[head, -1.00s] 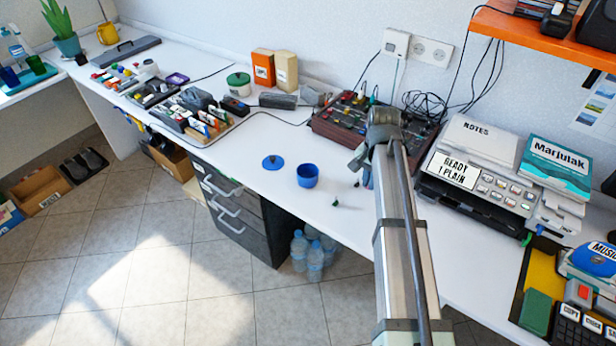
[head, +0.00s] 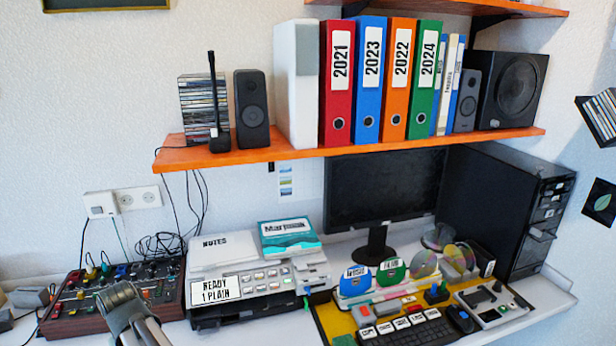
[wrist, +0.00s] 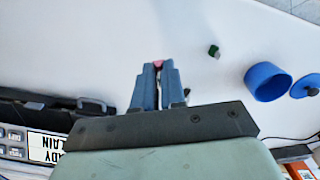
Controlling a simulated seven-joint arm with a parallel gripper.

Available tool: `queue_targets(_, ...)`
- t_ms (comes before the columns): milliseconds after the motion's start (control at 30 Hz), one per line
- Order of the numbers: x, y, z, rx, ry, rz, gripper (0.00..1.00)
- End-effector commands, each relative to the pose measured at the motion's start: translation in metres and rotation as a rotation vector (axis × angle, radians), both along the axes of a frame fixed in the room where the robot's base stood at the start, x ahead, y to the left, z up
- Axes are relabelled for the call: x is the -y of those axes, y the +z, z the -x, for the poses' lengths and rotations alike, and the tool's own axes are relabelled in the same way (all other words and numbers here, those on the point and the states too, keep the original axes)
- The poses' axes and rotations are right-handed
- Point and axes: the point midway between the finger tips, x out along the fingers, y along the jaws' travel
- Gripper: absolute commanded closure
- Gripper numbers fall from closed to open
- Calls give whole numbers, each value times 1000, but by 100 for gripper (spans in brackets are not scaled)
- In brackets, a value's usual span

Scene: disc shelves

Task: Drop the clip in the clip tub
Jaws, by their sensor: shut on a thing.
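In the wrist view, my gripper (wrist: 159,72) has its blue fingers closed together. A small pink-red clip (wrist: 158,63) shows at their tips; most of it is hidden between them. The round blue tub (wrist: 268,82) stands open on the white desk to the right of my fingers, apart from them. Its blue lid (wrist: 306,87) with a dark knob lies beside it, at the right edge. The head view does not show the tub, and my fingers are out of sight there.
A small dark green thing (wrist: 213,51) lies on the desk between fingers and tub. In the head view, a mixer (head: 110,297) and a printer (head: 252,288) stand near my arm. A shelf (head: 350,146) with binders hangs above. The desk beyond my fingertips is clear.

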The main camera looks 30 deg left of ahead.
Motion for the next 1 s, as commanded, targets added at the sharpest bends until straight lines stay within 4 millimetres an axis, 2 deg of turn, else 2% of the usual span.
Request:
queue_targets(33, 16, 0, 4, -2, 32, 2, 100)
queue_targets(100, 30, 1, 3, -3, 67, 5, 100)
queue_targets(267, 55, 3, -28, -6, 64, 6, 100)
queue_targets(567, 109, 6, -100, -8, -21, 4, 100)
queue_targets(1000, 203, 10, -208, -5, -222, -2, 100)
